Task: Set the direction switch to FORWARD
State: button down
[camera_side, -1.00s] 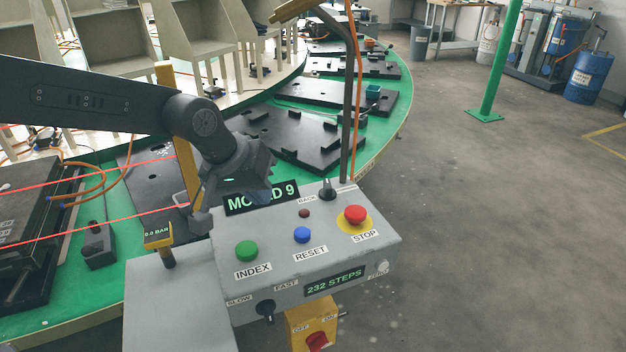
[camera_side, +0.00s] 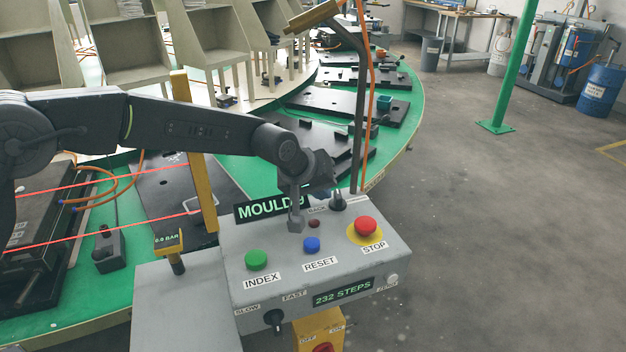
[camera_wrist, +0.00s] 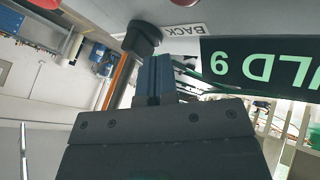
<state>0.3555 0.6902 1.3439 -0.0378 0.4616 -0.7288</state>
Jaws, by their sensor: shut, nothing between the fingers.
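The direction switch (camera_side: 338,203) is a black knob at the back edge of the grey control box (camera_side: 235,285). A BACK label sits on its left; the label on its right is too small to read. Which way the knob points I cannot tell. In the wrist view the knob (camera_wrist: 143,38) is at the top, next to the BACK label. My gripper (camera_side: 326,190) is shut and empty, just above and left of the knob. In the wrist view its blue-grey fingers (camera_wrist: 154,78) reach close to the knob; whether they touch it I cannot tell.
The box top also carries a green INDEX button (camera_side: 256,260), a blue RESET button (camera_side: 312,244), a red STOP button (camera_side: 366,226) and a small dark red lamp (camera_side: 314,223). A MOULD 9 display (camera_side: 258,211) and a grey post (camera_side: 358,120) stand behind.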

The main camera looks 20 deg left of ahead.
jog(key=shift+w+d+f, duration=0.1)
jog(key=shift+w+f, duration=0.15)
jog(key=shift+f, duration=0.1)
jog(key=shift+w+d+r, duration=0.1)
jog(key=shift+w+d, duration=0.25)
dwell(0.7)
jog(key=shift+w+d, duration=0.15)
jog(key=shift+w, duration=0.2)
dwell(1.1)
jog(key=shift+s+d, duration=0.1)
jog(key=shift+s, duration=0.05)
jog(key=shift+s+d, duration=0.15)
jog(key=shift+s, duration=0.45)
jog(key=w+a+v, duration=0.1)
jog(key=v, duration=1.2)
jog(key=shift+n, duration=0.3)
jog(key=x, duration=1.2)
jog(key=shift+s+a+f, duration=0.15)
jog(key=shift+s+f, duration=0.05)
jog(key=shift+f, duration=0.4)
